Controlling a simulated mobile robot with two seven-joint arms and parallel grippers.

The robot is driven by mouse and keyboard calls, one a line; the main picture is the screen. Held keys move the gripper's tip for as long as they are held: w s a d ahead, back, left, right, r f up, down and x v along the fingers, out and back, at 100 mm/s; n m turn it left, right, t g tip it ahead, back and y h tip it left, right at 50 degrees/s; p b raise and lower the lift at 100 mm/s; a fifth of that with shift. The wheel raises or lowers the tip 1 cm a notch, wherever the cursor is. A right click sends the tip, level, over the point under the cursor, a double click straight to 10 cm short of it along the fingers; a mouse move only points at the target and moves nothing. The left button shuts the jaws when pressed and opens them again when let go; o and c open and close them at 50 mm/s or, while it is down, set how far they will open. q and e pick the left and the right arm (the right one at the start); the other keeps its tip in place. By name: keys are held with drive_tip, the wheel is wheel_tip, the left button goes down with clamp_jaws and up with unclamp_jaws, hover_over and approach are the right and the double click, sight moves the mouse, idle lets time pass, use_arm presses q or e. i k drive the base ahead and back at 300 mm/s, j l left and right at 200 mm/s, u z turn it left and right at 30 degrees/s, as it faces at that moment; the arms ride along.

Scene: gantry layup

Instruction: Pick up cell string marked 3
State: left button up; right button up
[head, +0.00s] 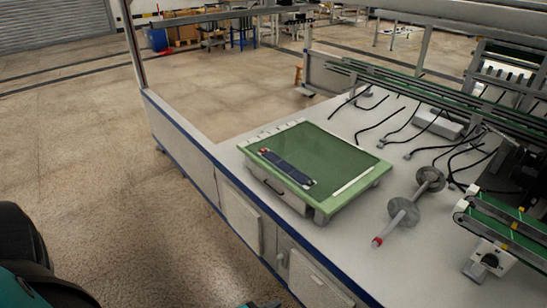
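One dark blue cell string (287,168) lies on the left part of a green tray (335,150) on the white bench. It runs slantwise from the tray's left side towards its front edge. Small light and reddish marks show at its ends, but no number can be read. Part of my own arm, black and teal, shows at the lower left, well away from the tray. A small dark piece shows at the bottom edge, too cut off to identify. Neither gripper can be made out.
A white strip (356,181) lies along the tray's right side. A spool-like shaft with grey discs (403,212) lies right of the tray. Green conveyor rails (507,225) stand at the right. Black cables (400,125) cross the bench behind. Floor at left is clear.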

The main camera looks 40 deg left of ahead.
sight(305, 181)
drive_tip(key=u, duration=1.05)
